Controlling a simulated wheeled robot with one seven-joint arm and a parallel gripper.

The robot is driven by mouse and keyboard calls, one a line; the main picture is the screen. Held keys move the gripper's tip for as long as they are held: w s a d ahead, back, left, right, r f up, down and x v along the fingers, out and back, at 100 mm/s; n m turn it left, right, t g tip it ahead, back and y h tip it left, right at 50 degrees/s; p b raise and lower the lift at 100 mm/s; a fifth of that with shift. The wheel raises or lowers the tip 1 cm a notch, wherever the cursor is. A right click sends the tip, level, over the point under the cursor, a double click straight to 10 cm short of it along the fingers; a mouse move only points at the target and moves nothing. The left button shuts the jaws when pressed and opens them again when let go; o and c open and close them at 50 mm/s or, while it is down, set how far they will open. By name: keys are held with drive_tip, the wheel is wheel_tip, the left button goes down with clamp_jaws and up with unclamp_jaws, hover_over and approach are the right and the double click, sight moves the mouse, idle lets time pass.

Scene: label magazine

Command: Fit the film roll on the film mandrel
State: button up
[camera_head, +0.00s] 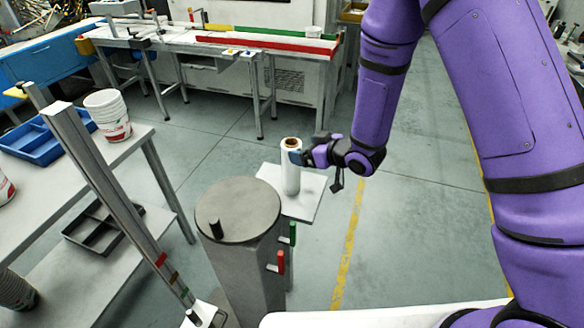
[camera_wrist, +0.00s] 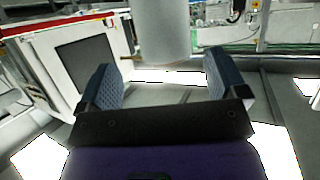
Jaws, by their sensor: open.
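The film roll (camera_head: 291,180) is a white cylinder with a brown core, standing upright on a pale square plate (camera_head: 312,204). In the wrist view the roll (camera_wrist: 162,30) lies ahead, roughly midway between the fingers. My gripper (camera_head: 297,157) is at the roll's upper right side in the head view. Its two blue fingers (camera_wrist: 160,85) are spread with nothing clamped between them. I cannot tell whether a finger touches the roll.
A red handle (camera_head: 281,262) and a green handle (camera_head: 293,233) stick out from the pedestal's side. A slanted metal rail (camera_head: 115,195) stands left of it. A table with a blue tray (camera_head: 35,143) and white buckets (camera_head: 107,115) is at left. Floor right of the plate is open.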

sight(291, 148)
drive_tip(key=x, duration=0.6)
drive_tip(key=shift+s+f, duration=0.15)
drive_tip(key=shift+s, duration=0.1)
drive_tip(key=c, duration=1.4)
drive_tip(key=shift+c, duration=0.8)
